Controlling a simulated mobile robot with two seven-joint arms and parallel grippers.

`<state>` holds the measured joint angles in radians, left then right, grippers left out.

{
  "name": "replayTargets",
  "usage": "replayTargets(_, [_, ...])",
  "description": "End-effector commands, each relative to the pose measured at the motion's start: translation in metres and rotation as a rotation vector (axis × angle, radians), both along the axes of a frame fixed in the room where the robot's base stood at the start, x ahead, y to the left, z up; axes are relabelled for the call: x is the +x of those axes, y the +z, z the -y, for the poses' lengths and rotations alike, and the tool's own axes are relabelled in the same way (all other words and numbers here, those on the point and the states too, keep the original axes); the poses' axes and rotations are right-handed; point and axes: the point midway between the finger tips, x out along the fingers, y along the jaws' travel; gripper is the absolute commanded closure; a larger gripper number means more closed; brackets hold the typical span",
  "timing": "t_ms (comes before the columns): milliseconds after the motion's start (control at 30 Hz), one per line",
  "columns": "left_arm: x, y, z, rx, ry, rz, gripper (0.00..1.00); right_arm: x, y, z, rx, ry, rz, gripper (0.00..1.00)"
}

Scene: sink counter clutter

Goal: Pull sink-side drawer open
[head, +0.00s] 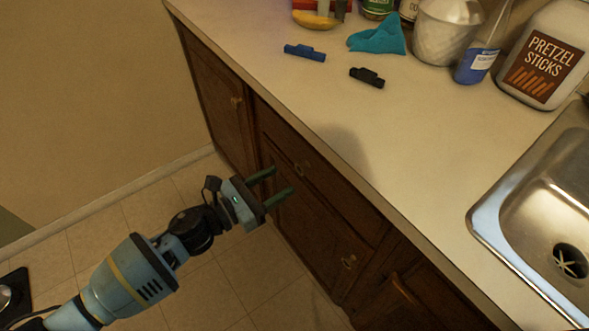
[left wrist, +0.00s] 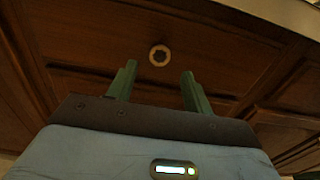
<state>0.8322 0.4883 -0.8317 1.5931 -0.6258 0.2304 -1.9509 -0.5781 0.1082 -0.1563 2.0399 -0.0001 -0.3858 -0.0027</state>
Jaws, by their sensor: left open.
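The sink-side drawer is a dark wood front (head: 325,185) under the counter edge, with a small metal pull (head: 301,169) on it. It looks shut. My left gripper (head: 281,182) is in front of the cabinet, its two green fingers apart and empty, pointing at the wood front. In the left wrist view the round knob (left wrist: 159,55) sits just beyond and between the open fingertips (left wrist: 158,72), apart from them. My right gripper is in neither view.
The steel sink (head: 500,215) is at right.

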Motion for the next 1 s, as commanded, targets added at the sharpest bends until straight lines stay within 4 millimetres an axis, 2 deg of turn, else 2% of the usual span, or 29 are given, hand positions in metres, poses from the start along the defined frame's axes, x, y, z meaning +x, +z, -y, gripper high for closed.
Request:
replayTargets(100, [0.012, 0.002, 0.017, -0.004, 0.0, 0.0, 0.49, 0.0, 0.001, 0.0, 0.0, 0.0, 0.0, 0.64])
replayTargets(300, [0.027, 0.001, 0.037, -0.003, 0.001, 0.0, 0.49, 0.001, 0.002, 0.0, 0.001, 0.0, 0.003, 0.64])
replayTargets(467, [0.032, 0.001, 0.045, -0.003, 0.0, -0.003, 0.49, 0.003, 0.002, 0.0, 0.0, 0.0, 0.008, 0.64])
replayTargets(733, [0.033, 0.0, 0.046, -0.002, 0.001, -0.002, 0.49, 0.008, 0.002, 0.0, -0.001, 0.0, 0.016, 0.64])
replayTargets(767, [0.033, 0.0, 0.046, -0.002, 0.001, -0.002, 0.5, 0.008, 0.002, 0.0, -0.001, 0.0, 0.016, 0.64])
replayTargets(1000, [0.033, 0.0, 0.046, -0.002, 0.001, -0.002, 0.82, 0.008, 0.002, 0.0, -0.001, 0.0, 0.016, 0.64])
